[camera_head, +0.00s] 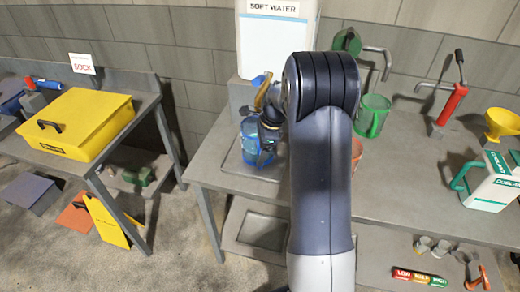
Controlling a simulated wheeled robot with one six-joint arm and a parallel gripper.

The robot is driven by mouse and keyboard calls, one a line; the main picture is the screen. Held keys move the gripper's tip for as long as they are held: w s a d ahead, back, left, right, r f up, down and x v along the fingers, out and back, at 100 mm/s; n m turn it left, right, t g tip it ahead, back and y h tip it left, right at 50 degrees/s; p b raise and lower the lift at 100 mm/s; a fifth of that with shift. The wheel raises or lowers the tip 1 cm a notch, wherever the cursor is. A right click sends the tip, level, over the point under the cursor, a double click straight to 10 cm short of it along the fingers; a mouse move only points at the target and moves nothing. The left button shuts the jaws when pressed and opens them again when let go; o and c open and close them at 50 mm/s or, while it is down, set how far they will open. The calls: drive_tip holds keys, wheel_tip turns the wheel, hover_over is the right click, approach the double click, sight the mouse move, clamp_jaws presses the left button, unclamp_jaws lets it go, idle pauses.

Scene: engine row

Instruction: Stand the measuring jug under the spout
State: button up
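A blue see-through jug (250,148) stands at the bench's left part, below the front of the white "SOFT WATER" tank (272,45). A yellow piece (262,92), perhaps the tank's tap or spout, shows just above it. A green see-through jug (373,115) with a side handle stands right of my arm, below a grey spout (378,50) on a green can. I cannot tell which jug is the measuring jug. My gripper (268,138) is partly hidden behind my arm, close to the blue jug. Whether its fingers touch or hold it is not clear.
A red hand pump (450,103), a yellow funnel (502,123) and a white coolant jug (492,182) stand on the right. An orange vessel (357,150) is partly hidden behind my arm. A yellow box (80,122) sits on the left table. Floor shows between the benches.

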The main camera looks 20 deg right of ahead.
drive_tip(key=shift+o, duration=1.4)
drive_tip(key=shift+f, duration=0.15)
drive_tip(key=b+v, duration=0.1)
drive_tip(key=v, duration=1)
drive_tip(key=p+x, duration=0.1)
drive_tip(key=x, duration=0.9)
drive_tip(key=shift+a+f, duration=0.15)
drive_tip(key=shift+f, duration=0.15)
drive_tip(key=shift+r, duration=0.3)
